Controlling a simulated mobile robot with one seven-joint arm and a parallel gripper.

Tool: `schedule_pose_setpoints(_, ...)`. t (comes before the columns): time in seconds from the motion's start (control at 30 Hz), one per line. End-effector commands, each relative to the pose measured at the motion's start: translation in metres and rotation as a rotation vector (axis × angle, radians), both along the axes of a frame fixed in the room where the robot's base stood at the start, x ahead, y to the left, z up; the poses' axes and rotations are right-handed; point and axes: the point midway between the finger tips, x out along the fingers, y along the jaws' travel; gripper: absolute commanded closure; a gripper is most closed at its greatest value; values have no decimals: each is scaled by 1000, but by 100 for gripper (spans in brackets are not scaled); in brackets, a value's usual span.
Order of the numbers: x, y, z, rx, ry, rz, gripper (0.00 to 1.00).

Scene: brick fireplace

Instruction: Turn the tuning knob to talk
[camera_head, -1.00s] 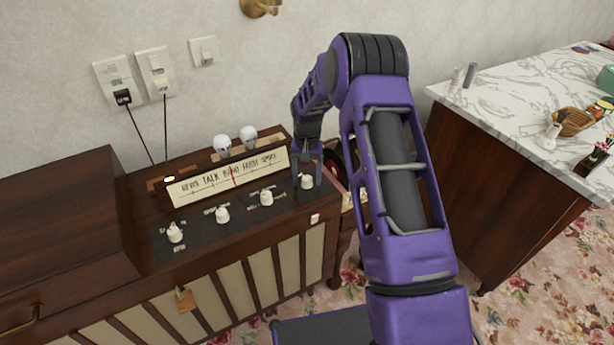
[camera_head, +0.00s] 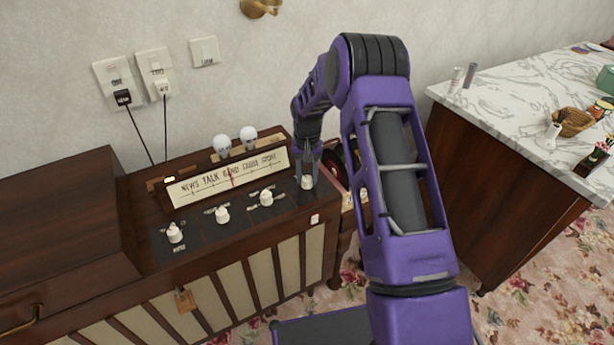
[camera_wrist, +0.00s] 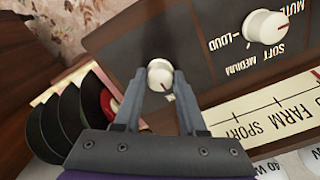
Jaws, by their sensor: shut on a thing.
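A wooden radio console carries a row of white knobs below a cream dial strip (camera_head: 200,189) reading NEWS, TALK and further words, with FARM and SPORT legible in the wrist view. The red needle (camera_head: 231,177) stands just right of TALK. The rightmost white knob (camera_head: 307,183) is between the fingertips of my gripper (camera_head: 307,174), which comes down on it from above.
The neighbouring knob (camera_wrist: 266,26) is marked LOUD, MEDIUM, SOFT and MUTE. Two white bulbs (camera_head: 235,141) stand behind the dial. Dark records (camera_wrist: 72,118) are close beside the console's right end. A marble-topped counter (camera_head: 500,95) stands to the right.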

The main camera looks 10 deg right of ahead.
Motion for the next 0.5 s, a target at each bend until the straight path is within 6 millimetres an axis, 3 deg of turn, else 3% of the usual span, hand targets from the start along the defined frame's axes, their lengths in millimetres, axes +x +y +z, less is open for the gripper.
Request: schedule_pose_setpoints(0.5,0,-1,0,0,1,453,100)
